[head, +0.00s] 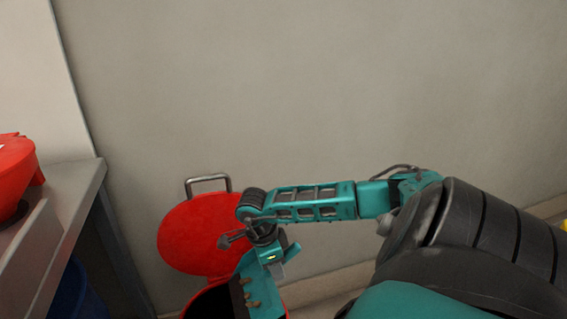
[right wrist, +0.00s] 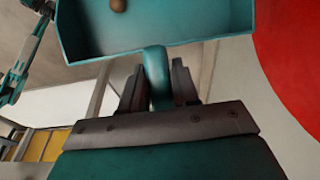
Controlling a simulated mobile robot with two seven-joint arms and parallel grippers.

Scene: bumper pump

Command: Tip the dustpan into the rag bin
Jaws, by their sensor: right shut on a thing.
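My right gripper (head: 276,266) is shut on the handle of the teal dustpan (head: 262,300). In the right wrist view the handle stands between the two dark fingers (right wrist: 158,86), with the pan (right wrist: 150,38) beyond them. Several small brown pieces (head: 250,294) show at the pan in the head view, and one brown piece (right wrist: 118,5) shows in the wrist view. The pan is over the red rag bin (head: 192,303), whose lid (head: 190,236) is up against the wall. The pan hides part of the bin's opening, and the frame cuts off the bin's lower part. My left gripper is out of view.
A grey counter (head: 62,215) stands at the left with a red container (head: 14,165) on it. A blue bin (head: 76,295) is below the counter. The plain wall (head: 300,90) is close behind the lid.

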